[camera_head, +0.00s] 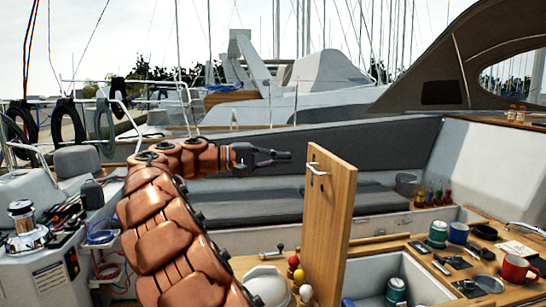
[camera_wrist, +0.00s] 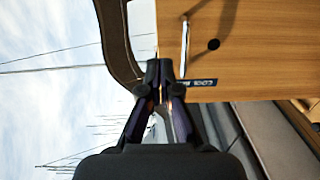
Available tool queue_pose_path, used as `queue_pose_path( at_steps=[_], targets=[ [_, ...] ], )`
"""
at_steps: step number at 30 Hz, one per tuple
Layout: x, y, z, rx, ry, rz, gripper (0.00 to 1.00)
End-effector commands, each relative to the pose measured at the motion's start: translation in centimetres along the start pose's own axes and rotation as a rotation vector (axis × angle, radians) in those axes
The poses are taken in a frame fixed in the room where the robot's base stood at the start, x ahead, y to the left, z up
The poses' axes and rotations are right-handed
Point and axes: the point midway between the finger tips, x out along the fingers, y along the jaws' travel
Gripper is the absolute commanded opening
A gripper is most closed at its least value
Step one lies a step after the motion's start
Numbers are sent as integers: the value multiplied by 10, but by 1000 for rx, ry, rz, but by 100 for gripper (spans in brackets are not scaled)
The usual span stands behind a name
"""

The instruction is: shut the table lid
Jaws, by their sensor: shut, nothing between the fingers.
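The table lid (camera_head: 330,230) is a wooden panel standing upright, hinged open beside the white-lined table compartment (camera_head: 418,285). A small metal latch (camera_head: 316,170) sits near its top. My gripper (camera_head: 286,156) is shut and empty, at about the height of the lid's top and just left of it in the head view; a small gap shows between them. In the wrist view, my closed fingertips (camera_wrist: 166,72) are near the edge of a wooden panel (camera_wrist: 245,45) with a dark round hole, a metal rod and a small dark label, seemingly the lid. Contact cannot be told.
A can (camera_head: 396,291) stands in the open compartment. The right table top holds a red mug (camera_head: 516,269), a blue mug (camera_head: 458,233), a green can (camera_head: 437,234) and small items. A white helmet-like object (camera_head: 266,284) and coloured balls lie left of the lid. Grey cushions (camera_head: 250,207) lie behind.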

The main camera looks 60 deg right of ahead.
Motion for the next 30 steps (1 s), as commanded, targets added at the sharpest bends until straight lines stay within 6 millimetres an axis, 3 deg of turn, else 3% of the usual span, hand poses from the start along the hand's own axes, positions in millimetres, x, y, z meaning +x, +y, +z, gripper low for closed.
queue_pose_path(
  at_steps=[9, 15, 21, 30],
  targets=[
    [55, 2, 1, -3, -4, -2, 0],
    [81, 2, 0, -4, -1, -1, 0],
    [93, 1, 0, -1, -1, 0, 0],
    [95, -1, 0, -1, 0, 0, 0]
  ],
)
